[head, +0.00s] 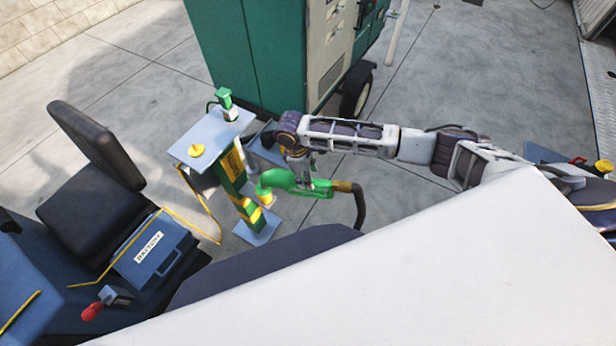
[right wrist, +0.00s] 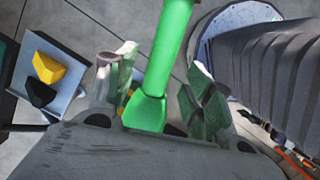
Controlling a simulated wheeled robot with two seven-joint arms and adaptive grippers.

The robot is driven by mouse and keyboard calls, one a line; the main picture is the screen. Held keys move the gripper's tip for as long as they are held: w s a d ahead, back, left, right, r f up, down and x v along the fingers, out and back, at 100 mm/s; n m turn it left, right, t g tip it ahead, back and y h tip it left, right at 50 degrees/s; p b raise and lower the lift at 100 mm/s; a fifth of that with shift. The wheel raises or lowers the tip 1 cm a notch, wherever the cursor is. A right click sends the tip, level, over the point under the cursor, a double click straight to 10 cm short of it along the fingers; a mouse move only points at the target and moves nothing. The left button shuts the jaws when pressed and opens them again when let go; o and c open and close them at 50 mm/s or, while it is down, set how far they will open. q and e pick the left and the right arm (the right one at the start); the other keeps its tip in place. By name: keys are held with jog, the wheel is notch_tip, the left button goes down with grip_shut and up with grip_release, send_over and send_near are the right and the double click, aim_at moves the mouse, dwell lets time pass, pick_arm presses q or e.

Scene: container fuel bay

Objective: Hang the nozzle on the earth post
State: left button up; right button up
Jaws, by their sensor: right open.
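The green nozzle (head: 318,190) is beside the earth post, with its dark hose (head: 360,210) curving down on the right. The earth post (head: 236,178) has green and yellow stripes and a blue-grey top plate (head: 212,133). The nozzle's left end is close to a yellow part (head: 267,199) low on the post; I cannot tell whether it rests on it. My right gripper (head: 302,172) reaches down over the nozzle. In the right wrist view its open fingers (right wrist: 160,100) stand either side of the green nozzle (right wrist: 170,55), with visible gaps. My left gripper is out of view.
A green cabinet on wheels (head: 260,45) stands behind the post. A yellow knob (head: 196,150) and a green fitting (head: 224,98) sit on the top plate. A black seat (head: 90,195) and blue battery box (head: 150,250) are at left.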

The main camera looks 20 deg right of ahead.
jog(key=v, duration=1)
jog(key=shift+r, duration=0.25)
jog(key=shift+w, duration=0.1)
jog(key=shift+a, duration=0.15)
